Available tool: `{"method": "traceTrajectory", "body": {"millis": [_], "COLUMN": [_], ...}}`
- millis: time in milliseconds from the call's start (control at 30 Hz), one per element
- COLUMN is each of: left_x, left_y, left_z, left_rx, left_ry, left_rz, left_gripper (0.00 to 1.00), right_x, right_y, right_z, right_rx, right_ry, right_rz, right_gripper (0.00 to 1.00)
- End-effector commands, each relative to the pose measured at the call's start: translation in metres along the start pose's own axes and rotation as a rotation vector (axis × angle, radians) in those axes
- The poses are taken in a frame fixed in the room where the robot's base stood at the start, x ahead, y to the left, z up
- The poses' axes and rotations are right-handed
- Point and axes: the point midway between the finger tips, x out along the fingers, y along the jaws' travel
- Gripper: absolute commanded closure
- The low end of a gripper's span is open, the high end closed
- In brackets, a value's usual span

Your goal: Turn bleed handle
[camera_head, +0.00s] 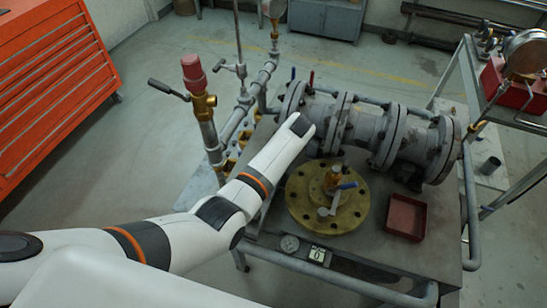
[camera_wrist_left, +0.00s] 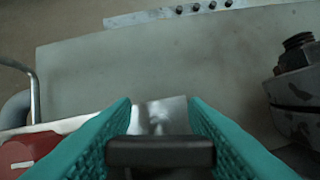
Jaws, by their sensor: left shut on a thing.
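My left arm (camera_head: 272,160) reaches in the head view to the near side of the grey flanged valve body (camera_head: 365,132); its gripper is hidden there behind the arm's end. In the left wrist view my left gripper (camera_wrist_left: 160,112) has its two teal fingers shut on a dark bar-shaped handle (camera_wrist_left: 160,152), which lies crosswise between them. Whether this bar is the bleed handle I cannot tell for certain. My right gripper is not in view.
A brass flange (camera_head: 318,212) with a blue-levered valve lies on the bench, beside a dark red tray (camera_head: 406,217). A pipe with a red cap (camera_head: 193,72) and lever stands left. A bolted flange (camera_wrist_left: 300,85) shows in the wrist view. An orange cabinet (camera_head: 50,80) stands far left.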

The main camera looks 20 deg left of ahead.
Motion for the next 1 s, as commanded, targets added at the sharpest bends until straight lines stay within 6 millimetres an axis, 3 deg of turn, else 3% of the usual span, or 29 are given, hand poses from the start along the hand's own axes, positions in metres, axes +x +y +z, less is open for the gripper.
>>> {"method": "traceTrajectory", "body": {"millis": [400,1000], "left_x": [-0.004,-0.004], "left_y": [-0.002,-0.006], "left_z": [0.002,0.000], "left_rx": [0.337,0.861], "left_ry": [-0.001,-0.002], "left_rz": [-0.140,-0.359], "left_gripper": [0.83,0.83], "right_x": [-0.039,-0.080], "right_y": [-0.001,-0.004], "right_z": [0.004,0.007], "right_rx": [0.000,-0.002], "right_ry": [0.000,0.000], "right_rz": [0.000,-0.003], "right_gripper": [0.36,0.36]}}
